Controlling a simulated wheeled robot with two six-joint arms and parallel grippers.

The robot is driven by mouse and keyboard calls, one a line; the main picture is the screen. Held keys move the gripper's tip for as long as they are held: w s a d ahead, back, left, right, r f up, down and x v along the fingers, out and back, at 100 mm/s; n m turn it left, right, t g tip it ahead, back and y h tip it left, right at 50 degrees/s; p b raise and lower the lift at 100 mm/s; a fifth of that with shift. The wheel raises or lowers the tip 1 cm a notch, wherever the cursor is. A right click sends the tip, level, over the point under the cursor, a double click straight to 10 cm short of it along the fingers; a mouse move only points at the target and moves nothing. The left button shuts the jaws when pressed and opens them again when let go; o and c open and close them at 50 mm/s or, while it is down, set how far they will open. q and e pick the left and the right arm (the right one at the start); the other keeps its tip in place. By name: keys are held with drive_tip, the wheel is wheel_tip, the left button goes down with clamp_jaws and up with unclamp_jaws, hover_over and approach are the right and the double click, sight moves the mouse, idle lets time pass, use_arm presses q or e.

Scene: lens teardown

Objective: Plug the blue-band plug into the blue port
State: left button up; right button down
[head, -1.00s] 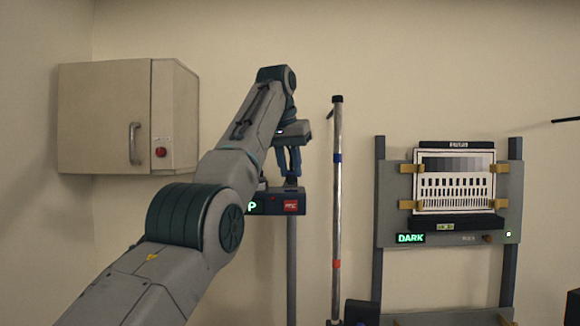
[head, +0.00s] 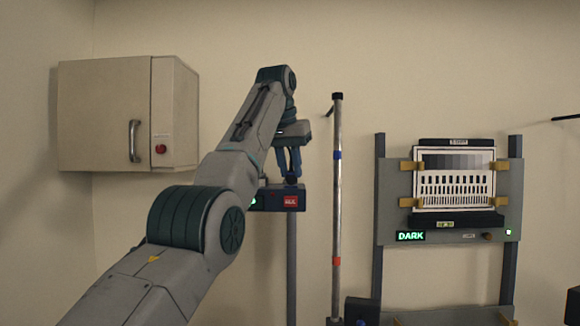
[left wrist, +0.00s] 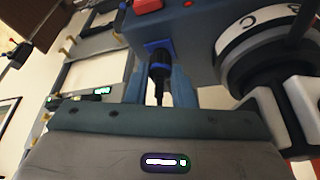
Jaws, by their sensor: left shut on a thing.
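My left gripper (head: 289,162) points down at the small blue-grey box on a post (head: 275,198) in the head view. In the left wrist view its blue fingers (left wrist: 162,88) are shut on a black plug (left wrist: 158,67) with a cable running back between them. The plug's front end meets the blue square port (left wrist: 158,46) on the box face. My right gripper is not in view.
A grey pole (head: 337,200) stands just right of the box. Further right is a stand with a test chart (head: 455,180) and a lit DARK sign (head: 411,236). A cabinet (head: 105,115) hangs at left. A round dial (left wrist: 262,45) is beside the port.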

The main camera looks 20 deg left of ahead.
use_arm(q)
drive_tip(key=shift+f, duration=0.15)
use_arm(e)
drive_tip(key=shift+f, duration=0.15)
use_arm(q)
drive_tip(key=o, duration=1)
drive_tip(key=p+v, duration=0.1)
drive_tip(key=v, duration=0.2)
drive_tip(key=shift+w, duration=0.2)
drive_tip(key=v, duration=0.8)
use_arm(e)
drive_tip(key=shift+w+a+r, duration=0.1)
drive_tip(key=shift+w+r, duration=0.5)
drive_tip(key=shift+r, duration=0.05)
use_arm(q)
drive_tip(key=shift+s, duration=0.2)
